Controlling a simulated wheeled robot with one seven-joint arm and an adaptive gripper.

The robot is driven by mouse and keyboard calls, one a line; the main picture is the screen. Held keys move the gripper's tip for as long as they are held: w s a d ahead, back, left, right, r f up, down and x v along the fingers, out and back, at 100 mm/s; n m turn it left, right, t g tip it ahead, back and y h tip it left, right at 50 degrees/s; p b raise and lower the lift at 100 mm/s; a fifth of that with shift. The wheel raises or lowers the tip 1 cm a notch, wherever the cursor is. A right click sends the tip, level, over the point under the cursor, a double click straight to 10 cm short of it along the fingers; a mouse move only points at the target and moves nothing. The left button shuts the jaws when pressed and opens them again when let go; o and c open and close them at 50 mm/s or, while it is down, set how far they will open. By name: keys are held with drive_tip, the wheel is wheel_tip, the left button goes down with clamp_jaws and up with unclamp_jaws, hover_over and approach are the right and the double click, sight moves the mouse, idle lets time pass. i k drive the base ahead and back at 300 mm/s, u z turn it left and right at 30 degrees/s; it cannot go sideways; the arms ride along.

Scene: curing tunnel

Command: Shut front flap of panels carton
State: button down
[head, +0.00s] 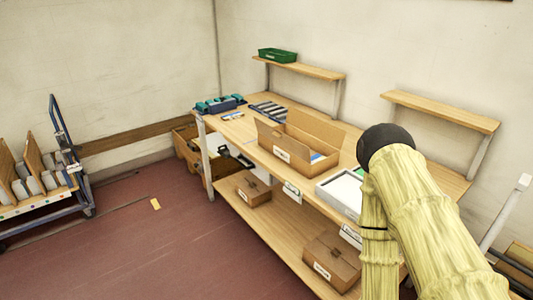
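An open brown cardboard carton (328,132) stands on the wooden workbench, with a white label on its front side that is too small to read. Its top is open, and a raised cardboard panel shows at its front left. I cannot tell for sure whether this is the front flap. Something blue and white (317,157) shows inside at the right end. My arm, in a pale yellow sleeve with a black joint, rises at the right of the carton and bends down. My gripper is outside the picture.
A white tray (341,193) sits right of the carton; blue-green bins (220,104) stand at the bench's far left. Two closed cartons (252,189) (331,262) sit on the lower shelf. A wheeled cart (40,200) stands at left. The red floor between is mostly clear.

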sight(294, 147)
drive_tip(key=z, duration=0.4)
drive_tip(key=i, duration=0.8)
drive_tip(key=u, duration=0.65)
drive_tip(key=i, duration=0.4)
drive_tip(key=u, duration=0.3)
